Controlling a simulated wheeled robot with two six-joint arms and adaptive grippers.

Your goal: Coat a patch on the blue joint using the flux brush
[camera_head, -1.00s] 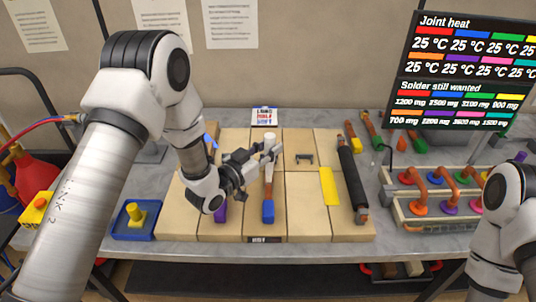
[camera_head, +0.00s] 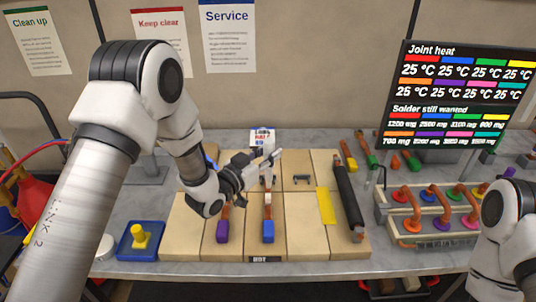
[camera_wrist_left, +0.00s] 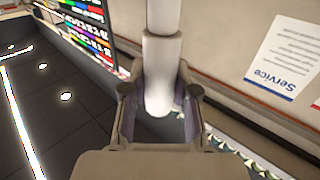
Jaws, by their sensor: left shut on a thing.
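My left gripper (camera_head: 258,168) is above the middle of the tan tool board. It is shut on a pale, stepped rod, also seen in the left wrist view (camera_wrist_left: 161,70), where it stands between the two fingers and runs out of the top of the picture. I cannot tell for sure that this rod is the flux brush; no bristles show. My right gripper is out of view; only part of my right arm shows.
The tan tool board (camera_head: 300,240) holds a purple-ended tool (camera_head: 222,230), a blue-ended tool (camera_head: 268,231), a yellow strip (camera_head: 326,206) and a black bar (camera_head: 347,195). A blue tray (camera_head: 138,250) stands left. The joint rack (camera_head: 385,212) is right, below the display (camera_head: 460,90).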

